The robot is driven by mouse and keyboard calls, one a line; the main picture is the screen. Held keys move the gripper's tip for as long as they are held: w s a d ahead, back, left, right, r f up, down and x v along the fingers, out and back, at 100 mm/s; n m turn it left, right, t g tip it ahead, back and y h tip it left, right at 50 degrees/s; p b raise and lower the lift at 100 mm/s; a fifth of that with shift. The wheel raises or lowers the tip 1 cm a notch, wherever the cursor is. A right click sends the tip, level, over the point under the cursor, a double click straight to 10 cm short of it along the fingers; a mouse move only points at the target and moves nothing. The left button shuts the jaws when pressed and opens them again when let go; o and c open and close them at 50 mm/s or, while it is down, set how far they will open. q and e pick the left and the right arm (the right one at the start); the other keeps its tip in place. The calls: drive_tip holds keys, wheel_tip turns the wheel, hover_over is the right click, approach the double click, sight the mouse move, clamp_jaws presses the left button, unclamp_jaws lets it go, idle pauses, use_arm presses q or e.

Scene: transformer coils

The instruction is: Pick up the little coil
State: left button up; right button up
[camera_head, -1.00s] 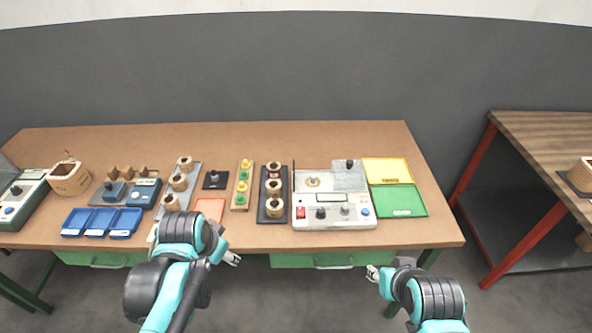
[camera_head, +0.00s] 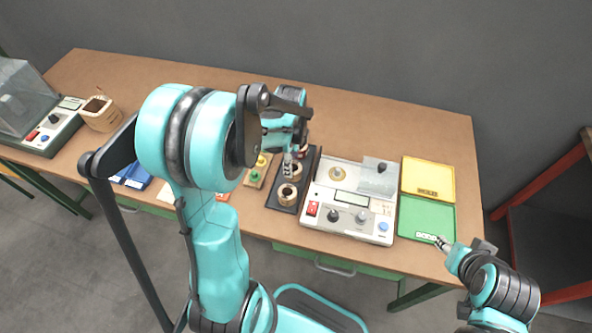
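Several small tan coils with dark centres stand on a black tray (camera_head: 272,200) near the middle of the table. The front coil (camera_head: 287,194) is in clear view, and another coil (camera_head: 296,169) is partly covered by my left gripper. My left gripper (camera_head: 288,170) points down over the middle of this tray, at or just above the coils. Its fingers are too small to tell whether they are open or touching a coil. My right gripper (camera_head: 440,242) is by the front corner of the green mat, apart from the coils, and its opening is unclear.
Right of the tray is a grey tester (camera_head: 345,228) with knobs. Beyond it lie a yellow mat (camera_head: 428,177) and a green mat (camera_head: 426,218). A larger coil (camera_head: 99,113) and another instrument (camera_head: 45,133) stand at the left. My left arm hides much of the left-middle table.

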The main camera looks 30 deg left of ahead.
sight(294, 168)
use_arm(q)
drive_tip(key=f, duration=0.1)
drive_tip(key=f+b, duration=0.1)
drive_tip(key=f, duration=0.1)
drive_tip(key=f+b, duration=0.1)
drive_tip(key=shift+w+d+f, duration=0.2)
drive_tip(key=shift+w+f, duration=0.1)
drive_tip(key=shift+f, duration=0.1)
drive_tip(key=c, duration=1)
drive_tip(key=shift+r, duration=0.15)
